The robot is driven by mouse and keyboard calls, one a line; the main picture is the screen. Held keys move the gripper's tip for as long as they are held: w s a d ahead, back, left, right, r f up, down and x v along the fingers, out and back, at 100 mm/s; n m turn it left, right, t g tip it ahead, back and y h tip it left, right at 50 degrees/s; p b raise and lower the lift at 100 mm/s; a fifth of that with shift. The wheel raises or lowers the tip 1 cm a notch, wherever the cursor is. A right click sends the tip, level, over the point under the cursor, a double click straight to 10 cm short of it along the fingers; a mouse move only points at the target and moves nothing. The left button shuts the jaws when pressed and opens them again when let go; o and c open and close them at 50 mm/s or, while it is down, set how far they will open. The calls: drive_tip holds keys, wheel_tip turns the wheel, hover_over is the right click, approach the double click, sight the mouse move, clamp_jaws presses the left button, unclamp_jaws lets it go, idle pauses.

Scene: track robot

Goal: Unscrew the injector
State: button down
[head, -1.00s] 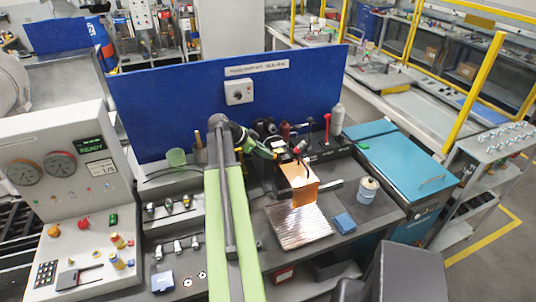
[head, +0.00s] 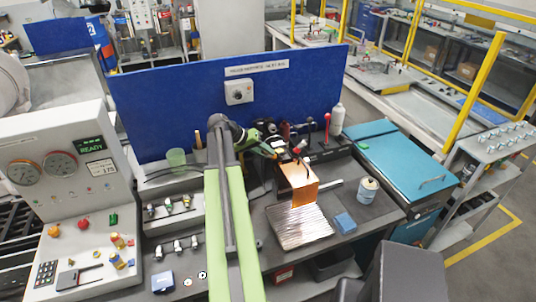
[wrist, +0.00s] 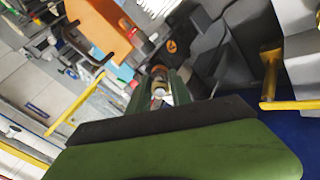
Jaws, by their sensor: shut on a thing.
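My gripper (head: 274,153) is at the far end of my green arm, over the back of the dark bench and just behind the orange plate. In the wrist view my gripper (wrist: 160,88) is shut on a small round metallic part (wrist: 159,91), which looks like the injector. Only its end shows between the fingers. How it is seated, and whether it is threaded into anything, is hidden. In the head view the held part is too small to make out.
An orange plate (head: 299,181) stands upright behind a ribbed silver mat (head: 300,229). A blue block (head: 345,223) and a white-and-blue can (head: 367,190) are to the right. A blue panel (head: 180,100) closes the back. Racks with small injectors (head: 168,206) stand left of my arm.

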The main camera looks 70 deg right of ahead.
drive_tip(key=n, duration=0.3)
drive_tip(key=shift+n, duration=0.4)
drive_tip(key=n, duration=0.8)
drive_tip(key=shift+n, duration=1.1)
drive_tip(key=n, duration=0.7)
drive_tip(key=shift+n, duration=1.5)
